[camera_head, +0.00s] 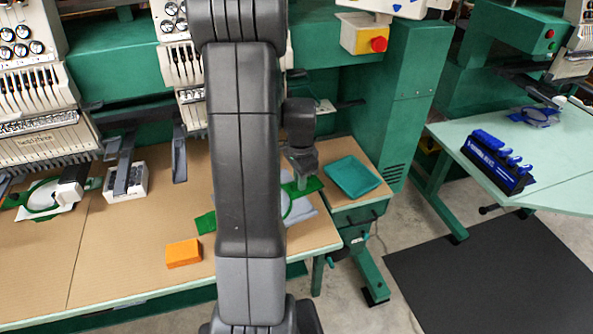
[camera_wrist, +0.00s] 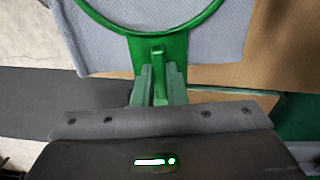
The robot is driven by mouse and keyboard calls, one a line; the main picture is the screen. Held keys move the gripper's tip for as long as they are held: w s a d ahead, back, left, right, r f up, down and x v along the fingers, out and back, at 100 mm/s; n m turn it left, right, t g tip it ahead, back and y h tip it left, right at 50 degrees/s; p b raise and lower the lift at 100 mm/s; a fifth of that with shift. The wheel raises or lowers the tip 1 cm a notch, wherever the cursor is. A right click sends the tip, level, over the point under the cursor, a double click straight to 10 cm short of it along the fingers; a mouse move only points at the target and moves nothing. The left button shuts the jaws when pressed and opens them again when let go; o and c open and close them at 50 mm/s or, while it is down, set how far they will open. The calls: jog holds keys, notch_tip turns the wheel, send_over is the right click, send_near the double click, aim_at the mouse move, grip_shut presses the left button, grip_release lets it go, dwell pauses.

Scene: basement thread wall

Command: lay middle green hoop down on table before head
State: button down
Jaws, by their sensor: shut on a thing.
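The green hoop (camera_wrist: 205,16) with grey-blue cloth (camera_wrist: 165,14) in it fills the top of the wrist view. My gripper (camera_wrist: 158,76) is shut on the green tab (camera_wrist: 158,52) of the hoop's bracket. In the head view my gripper (camera_head: 302,170) is over the right end of the tan table (camera_head: 140,236). The hoop (camera_head: 287,203) and its cloth (camera_head: 304,207) show there beside my arm, which hides much of them. A green bracket end (camera_head: 206,222) shows left of my arm. I cannot tell whether the hoop touches the table. The middle machine head (camera_head: 181,62) stands behind, partly hidden.
An orange block (camera_head: 184,253) lies near the table's front edge, left of my arm. A teal tray (camera_head: 353,176) is to the right of the hoop. A white holder (camera_head: 125,182) and another hoop (camera_head: 42,198) are further left. Bare table lies between the holder and orange block.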

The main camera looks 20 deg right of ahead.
aim_at(299, 192)
jog(key=shift+w, duration=0.2)
jog(key=shift+f+b, duration=2.05)
jog(key=shift+f, duration=0.75)
jog(key=c, duration=1.4)
grip_release()
jog(key=shift+f, duration=0.1)
notch_tip(299, 192, up, 14)
jog(key=shift+f, duration=0.1)
